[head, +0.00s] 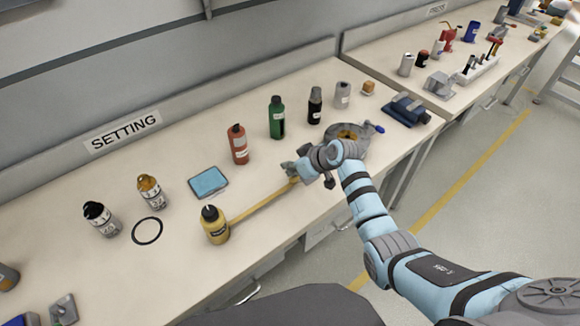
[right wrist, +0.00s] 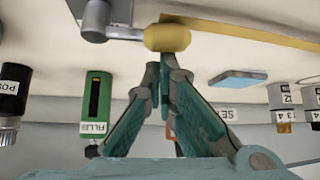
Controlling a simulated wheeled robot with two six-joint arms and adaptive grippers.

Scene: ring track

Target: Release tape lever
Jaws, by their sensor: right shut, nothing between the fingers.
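The tape dispenser (head: 362,131) is a round grey body with a tan roll, near the front edge of the bench and partly hidden behind my right wrist. A strip of yellow tape (head: 262,203) runs from beside my gripper to a yellow bottle (head: 214,226). In the right wrist view the lever shows as a grey bar (right wrist: 123,32) with a yellow knob (right wrist: 167,38); the tape (right wrist: 245,36) lies behind it. My right gripper (right wrist: 158,75) is shut and empty, its fingertips close to the knob; I cannot tell if they touch. My left gripper is not in view.
A red bottle (head: 238,146), a green bottle (head: 276,118) and a black bottle (head: 315,106) stand behind the tape. A blue pad (head: 208,182) and a black ring (head: 147,230) lie to the left. A blue tool (head: 406,110) lies at the right.

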